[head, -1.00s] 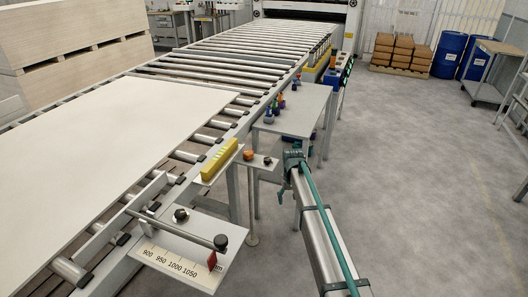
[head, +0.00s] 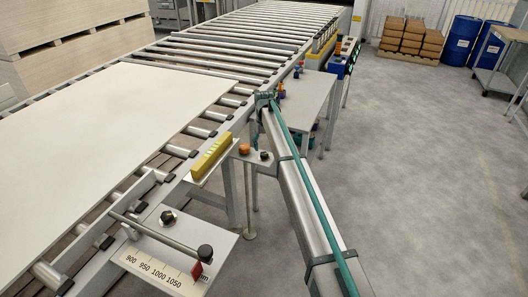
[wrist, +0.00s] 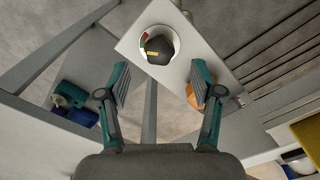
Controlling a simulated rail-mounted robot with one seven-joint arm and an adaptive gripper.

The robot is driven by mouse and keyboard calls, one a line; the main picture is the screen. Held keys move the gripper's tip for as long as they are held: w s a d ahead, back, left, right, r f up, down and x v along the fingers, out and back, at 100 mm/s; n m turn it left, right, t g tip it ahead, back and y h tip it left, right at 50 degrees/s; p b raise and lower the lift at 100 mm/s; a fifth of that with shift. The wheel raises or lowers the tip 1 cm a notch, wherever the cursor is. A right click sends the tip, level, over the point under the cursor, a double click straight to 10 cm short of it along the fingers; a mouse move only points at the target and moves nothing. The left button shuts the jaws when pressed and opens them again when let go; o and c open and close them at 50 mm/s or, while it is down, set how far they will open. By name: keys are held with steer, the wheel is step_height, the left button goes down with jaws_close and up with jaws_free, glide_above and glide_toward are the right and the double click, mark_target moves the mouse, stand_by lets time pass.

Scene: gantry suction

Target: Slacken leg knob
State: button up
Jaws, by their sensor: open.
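A dark round knob (wrist: 158,48) with a yellow mark sits on a white disc with red and green parts, on a small pale plate (wrist: 190,45). In the head view the likely same dark knob (head: 264,155) is on the small plate on a post beside the conveyor. An orange knob (head: 244,148) is on that plate; it also shows in the wrist view (wrist: 192,95), partly behind a finger. My gripper (wrist: 160,78) is open and empty, its fingers short of the dark knob. In the head view my gripper (head: 265,98) is above and behind the plate. No label confirms which is the leg knob.
A yellow block (head: 211,157) lies on the conveyor's edge. In front, a scale plate (head: 190,262) carries a rod and black knobs. A side table (head: 305,100) with small coloured items stands behind. A large white board (head: 100,130) covers the rollers.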

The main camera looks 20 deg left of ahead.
mark_target(264, 153)
steer(key=shift+f, duration=2.3)
steer(key=c, duration=1.1)
steer(key=shift+c, duration=0.2)
